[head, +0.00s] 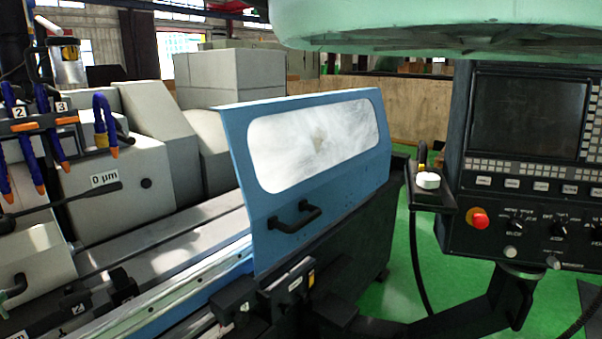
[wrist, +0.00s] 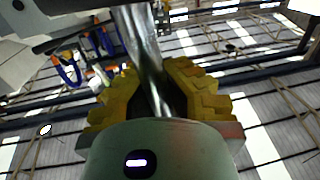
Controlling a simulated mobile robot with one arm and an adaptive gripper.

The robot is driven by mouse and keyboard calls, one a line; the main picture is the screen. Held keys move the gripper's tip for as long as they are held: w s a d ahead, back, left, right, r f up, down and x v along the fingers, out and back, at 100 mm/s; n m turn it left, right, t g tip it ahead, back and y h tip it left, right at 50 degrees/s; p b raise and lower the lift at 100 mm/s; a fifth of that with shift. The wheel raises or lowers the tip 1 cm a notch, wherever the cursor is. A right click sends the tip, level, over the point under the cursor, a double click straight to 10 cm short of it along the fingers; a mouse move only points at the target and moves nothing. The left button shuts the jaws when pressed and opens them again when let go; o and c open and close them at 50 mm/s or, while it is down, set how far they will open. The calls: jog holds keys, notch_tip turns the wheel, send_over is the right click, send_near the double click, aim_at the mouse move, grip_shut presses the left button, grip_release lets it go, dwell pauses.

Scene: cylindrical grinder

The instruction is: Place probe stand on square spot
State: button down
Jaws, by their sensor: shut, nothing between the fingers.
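My gripper (wrist: 160,88) shows only in the wrist view, with yellow stepped fingers. It is shut and holds nothing. A shiny metal bar (wrist: 140,45) shows in line with the fingers, apparently beyond them. I cannot make out a probe stand for certain. In the head view, a small white round piece (head: 428,181) sits on a dark tray beside the control panel, with a small dark and yellowish upright part (head: 422,156) behind it. I cannot tell what these are. I cannot make out a square spot in either view.
The grinder's blue sliding door (head: 237,165) with its black handle (head: 295,217) stands in the middle. The control panel (head: 525,160) with a red button (head: 478,219) is at right. Blue and orange hoses (head: 105,120) hang at left. Green floor (head: 400,280) is partly clear.

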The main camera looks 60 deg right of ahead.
jog(key=d+r+p, duration=0.1)
jog(key=d+r+h+p, duration=0.1)
jog(key=r+p, duration=0.1)
jog(key=shift+s+d+m, duration=0.15)
jog(key=shift+s+m, duration=0.15)
jog(key=shift+s, duration=0.1)
jog(key=s+r+p, duration=0.3)
jog(key=r+p, duration=1)
jog(key=p, duration=0.1)
jog(key=s+r+p, duration=0.3)
jog(key=r+p, duration=1)
jog(key=p, duration=0.2)
jog(key=shift+s+r, duration=0.3)
jog(key=shift+r, duration=0.05)
